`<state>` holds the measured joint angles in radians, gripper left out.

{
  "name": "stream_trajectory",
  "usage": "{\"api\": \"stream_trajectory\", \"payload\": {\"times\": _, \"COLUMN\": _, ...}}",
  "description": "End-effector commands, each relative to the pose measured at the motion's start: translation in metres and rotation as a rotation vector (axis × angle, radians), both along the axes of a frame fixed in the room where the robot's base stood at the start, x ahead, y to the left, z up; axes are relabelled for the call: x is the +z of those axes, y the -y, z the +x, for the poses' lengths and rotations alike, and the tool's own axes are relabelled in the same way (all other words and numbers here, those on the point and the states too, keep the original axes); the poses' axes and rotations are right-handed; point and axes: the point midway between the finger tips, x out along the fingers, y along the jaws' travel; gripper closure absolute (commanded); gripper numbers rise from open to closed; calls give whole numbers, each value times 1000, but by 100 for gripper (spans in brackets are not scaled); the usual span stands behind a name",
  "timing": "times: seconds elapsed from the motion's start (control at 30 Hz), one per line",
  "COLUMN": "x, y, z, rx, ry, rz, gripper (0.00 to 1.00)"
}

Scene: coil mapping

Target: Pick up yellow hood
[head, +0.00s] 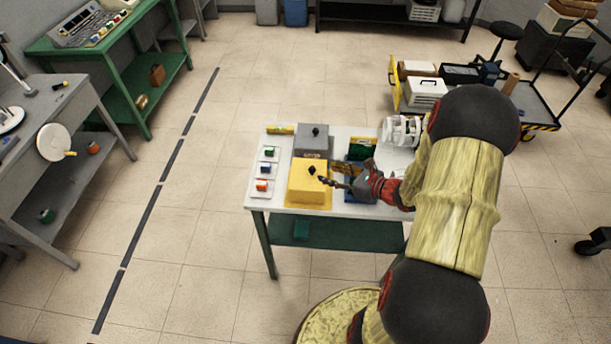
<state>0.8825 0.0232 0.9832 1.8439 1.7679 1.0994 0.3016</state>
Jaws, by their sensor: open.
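The yellow hood (306,182) is a box-like cover with a small black knob (312,170) on top. It sits at the front of the white table (265,201), on a flat yellow base. My gripper (322,178) reaches in from the right, with its dark fingers close to the knob. The gripper is open. The fingers are small here, and I cannot tell whether they touch the knob or are around it. My arm hides the right part of the table.
A grey hood (311,140) with a black knob stands just behind the yellow one. Small coloured coils (263,185) lie on white plates at the left. A white spool-like device (400,130) stands at the back right. The floor left of the table is clear.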

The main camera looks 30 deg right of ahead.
Motion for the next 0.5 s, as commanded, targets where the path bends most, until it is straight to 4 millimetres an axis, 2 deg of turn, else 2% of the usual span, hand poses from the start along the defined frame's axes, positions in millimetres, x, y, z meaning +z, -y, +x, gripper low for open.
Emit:
{"api": "stream_trajectory", "payload": {"times": 0.27, "x": -14, "y": -6, "z": 22, "rx": -15, "ry": -1, "rz": 11, "gripper": 58}}
{"api": "stream_trajectory", "payload": {"times": 0.5, "x": -29, "y": -21, "z": 46, "rx": -14, "ry": -1, "rz": 10, "gripper": 58}}
